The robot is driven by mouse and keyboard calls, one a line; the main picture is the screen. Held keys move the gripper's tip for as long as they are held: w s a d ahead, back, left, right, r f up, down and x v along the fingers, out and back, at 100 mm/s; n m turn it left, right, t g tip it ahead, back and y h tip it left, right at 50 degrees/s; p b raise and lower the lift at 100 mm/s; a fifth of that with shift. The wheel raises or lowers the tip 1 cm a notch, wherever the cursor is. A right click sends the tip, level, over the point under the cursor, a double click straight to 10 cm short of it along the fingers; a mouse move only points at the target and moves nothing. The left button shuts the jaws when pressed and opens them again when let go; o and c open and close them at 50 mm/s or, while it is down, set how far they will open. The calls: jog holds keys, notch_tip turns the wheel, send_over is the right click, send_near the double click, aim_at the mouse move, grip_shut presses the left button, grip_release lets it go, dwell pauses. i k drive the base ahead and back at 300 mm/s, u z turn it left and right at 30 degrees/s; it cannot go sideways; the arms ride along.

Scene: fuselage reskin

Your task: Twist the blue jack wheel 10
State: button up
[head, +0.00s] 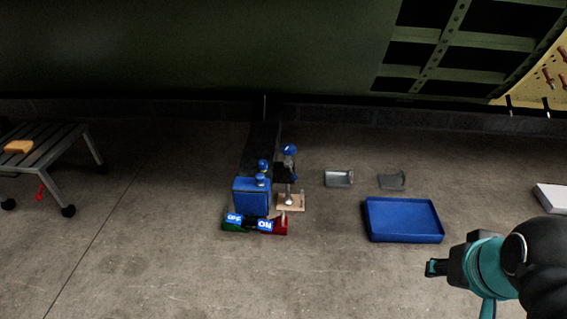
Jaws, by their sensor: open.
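A small jack-like stand on a light wooden base (293,205) is on the floor near the middle of the head view. A blue round part (289,149) at its top looks like the jack wheel. It is small, and I cannot make out a number on it. My gripper (432,268) is at the lower right, pointing left, well apart from the jack. It is open, with nothing visible between its fingers.
A blue box (251,196) with blue knobs stands just left of the jack, behind a green and red panel (233,227) with OFF and ON labels. A blue tray (403,237) and two grey metal pieces (338,179) lie to the right. A slatted bench (60,143) stands left. The front floor is clear.

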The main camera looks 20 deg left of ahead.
aim_at(287, 149)
jog(key=u, duration=0.5)
jog(key=i, duration=0.9)
jog(key=z, duration=0.5)
